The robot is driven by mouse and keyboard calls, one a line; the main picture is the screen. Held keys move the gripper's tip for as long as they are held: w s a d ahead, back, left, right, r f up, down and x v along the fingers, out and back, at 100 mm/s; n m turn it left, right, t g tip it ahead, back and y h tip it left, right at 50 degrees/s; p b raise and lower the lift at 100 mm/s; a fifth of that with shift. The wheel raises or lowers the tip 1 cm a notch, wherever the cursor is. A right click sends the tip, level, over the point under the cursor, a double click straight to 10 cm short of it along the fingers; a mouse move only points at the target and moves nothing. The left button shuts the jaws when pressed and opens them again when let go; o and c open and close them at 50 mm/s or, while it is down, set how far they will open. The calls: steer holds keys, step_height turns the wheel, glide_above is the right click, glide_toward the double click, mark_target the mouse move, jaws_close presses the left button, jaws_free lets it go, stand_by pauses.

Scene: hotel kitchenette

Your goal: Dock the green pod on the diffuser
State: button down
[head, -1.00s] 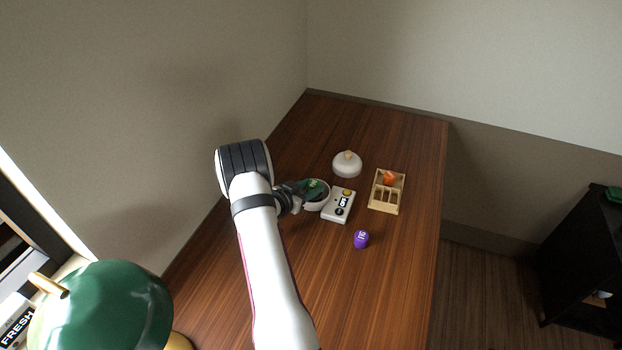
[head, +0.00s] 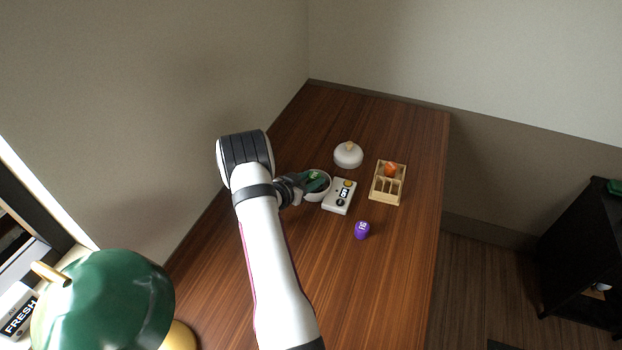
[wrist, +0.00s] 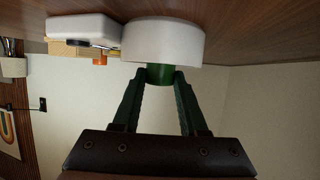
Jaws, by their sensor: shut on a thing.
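The white round diffuser bowl (head: 322,196) stands on the table with its top open; it also shows upside down in the wrist view (wrist: 163,40). My gripper (wrist: 162,72) is shut on the green pod (wrist: 160,76) at the bowl's rim. In the head view, the pod (head: 314,176) and dark green fingers are over the bowl's opening. In the wrist view the rim hides part of the pod. I cannot tell whether the pod touches the bowl's inside. A white domed lid (head: 348,157) with a wooden knob lies apart behind the bowl.
A white box (head: 337,204) with a yellow button stands right beside the bowl. A wooden tray (head: 380,198) holding an orange pod (head: 390,170) is farther right. A purple pod (head: 362,229) stands in front. A green lamp (head: 105,300) is near left. The front right table is clear.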

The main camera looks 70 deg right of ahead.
steer(key=shift+f, duration=0.65)
steer(key=c, duration=0.7)
jaws_free()
steer(key=shift+v, duration=5.5)
steer(key=shift+r, duration=0.15)
